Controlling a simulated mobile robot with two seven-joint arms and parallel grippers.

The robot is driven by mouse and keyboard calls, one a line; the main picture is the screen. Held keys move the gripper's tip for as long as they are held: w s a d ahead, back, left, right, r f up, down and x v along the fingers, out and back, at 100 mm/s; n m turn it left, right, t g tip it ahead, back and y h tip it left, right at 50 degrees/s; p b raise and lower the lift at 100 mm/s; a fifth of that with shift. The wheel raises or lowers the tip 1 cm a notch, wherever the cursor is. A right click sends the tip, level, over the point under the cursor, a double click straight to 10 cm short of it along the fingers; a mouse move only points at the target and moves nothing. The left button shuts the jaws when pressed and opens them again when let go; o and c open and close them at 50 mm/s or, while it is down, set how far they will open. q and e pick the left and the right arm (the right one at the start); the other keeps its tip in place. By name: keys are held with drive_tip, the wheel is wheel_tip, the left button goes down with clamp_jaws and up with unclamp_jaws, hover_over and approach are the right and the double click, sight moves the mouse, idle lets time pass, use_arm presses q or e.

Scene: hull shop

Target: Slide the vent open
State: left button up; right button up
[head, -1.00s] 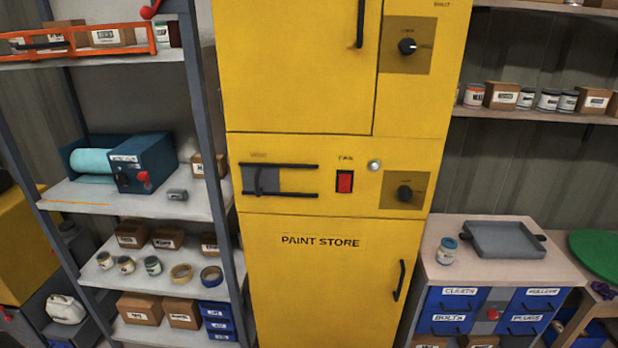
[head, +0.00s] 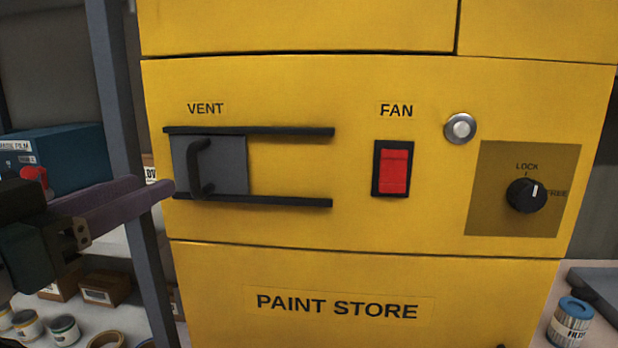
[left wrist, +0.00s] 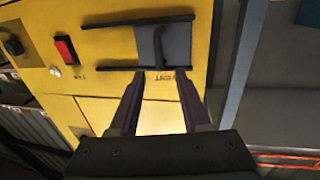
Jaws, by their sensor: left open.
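The vent is a grey sliding plate (head: 226,165) with a black upright handle (head: 199,168), set between two black horizontal rails on the yellow paint store cabinet (head: 300,225). The plate sits at the left end of the rails, with bare yellow to its right. My left gripper (head: 165,192) is at the left, just short of the handle and not touching it. In the left wrist view the open, empty fingers (left wrist: 160,98) point toward the vent plate (left wrist: 174,44) and its handle (left wrist: 159,42), which appear upside down. My right gripper is not in view.
Right of the vent are a red fan switch (head: 394,172), a round silver button (head: 460,128) and a black lock knob (head: 526,195). A grey shelf post (head: 128,150) stands close behind my left gripper. The cabinet front is clear between vent and switch.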

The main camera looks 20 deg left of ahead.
sight(190, 168)
use_arm(q)
drive_tip(key=w+p, duration=0.1)
drive_tip(key=w, duration=0.8)
drive_tip(key=shift+w+a, duration=0.1)
drive_tip(key=shift+c, duration=0.2)
clamp_jaws()
idle(1.1)
